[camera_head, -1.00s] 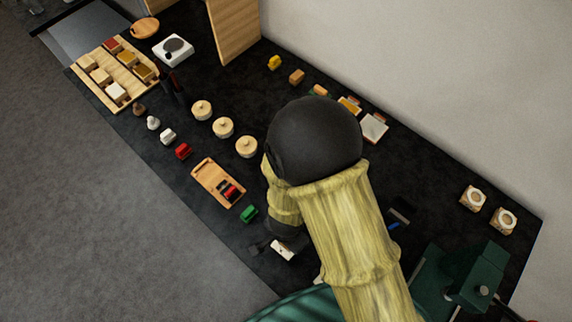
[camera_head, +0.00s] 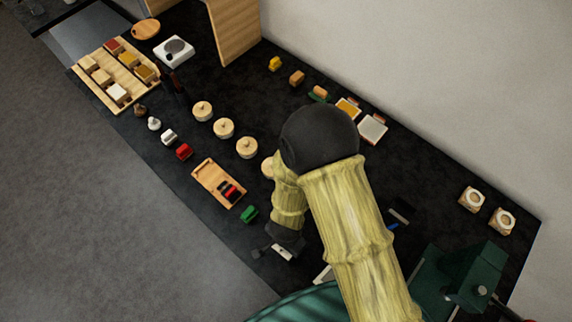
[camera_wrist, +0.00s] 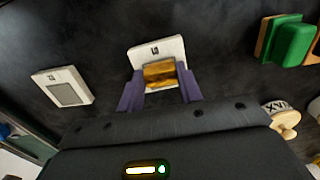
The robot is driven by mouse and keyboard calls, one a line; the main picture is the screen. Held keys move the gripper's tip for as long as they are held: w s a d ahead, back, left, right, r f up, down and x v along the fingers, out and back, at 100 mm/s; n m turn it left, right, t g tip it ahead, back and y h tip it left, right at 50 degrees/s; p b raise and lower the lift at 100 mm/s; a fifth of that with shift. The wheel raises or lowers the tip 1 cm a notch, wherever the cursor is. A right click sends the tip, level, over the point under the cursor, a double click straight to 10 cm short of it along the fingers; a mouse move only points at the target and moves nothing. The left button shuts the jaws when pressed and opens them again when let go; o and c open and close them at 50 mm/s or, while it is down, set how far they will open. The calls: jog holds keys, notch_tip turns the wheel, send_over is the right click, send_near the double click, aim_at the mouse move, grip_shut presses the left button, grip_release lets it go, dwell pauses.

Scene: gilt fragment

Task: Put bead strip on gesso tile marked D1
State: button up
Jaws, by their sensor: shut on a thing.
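My gripper (camera_wrist: 161,88) has two purple fingers shut on a gold-brown bead strip (camera_wrist: 160,74) in the wrist view. The strip is in front of a white gesso tile (camera_wrist: 150,52) with a small dark mark; I cannot read the mark surely or tell whether strip and tile touch. A second white tile (camera_wrist: 62,88), with a grey square and a small mark, lies to the left. In the head view one tile (camera_head: 282,252) shows beside my wrist and another (camera_head: 323,273) is partly behind my arm. The strip cannot be made out there.
A green block (camera_head: 249,214) stands near the tiles; it also shows in the wrist view (camera_wrist: 292,42). A wooden tray (camera_head: 207,175) with red and black pieces and several round lidded pots (camera_head: 223,128) lie beyond. A dark green machine (camera_head: 478,275) stands at the right.

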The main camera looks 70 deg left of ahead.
jog(key=shift+f, duration=0.2)
jog(key=o, duration=1)
jog(key=shift+c, duration=0.2)
jog(key=shift+r, duration=0.1)
notch_tip(320, 180, up, 12)
jog(key=shift+r+p, duration=0.15)
jog(key=shift+p, duration=0.2)
dwell(0.4)
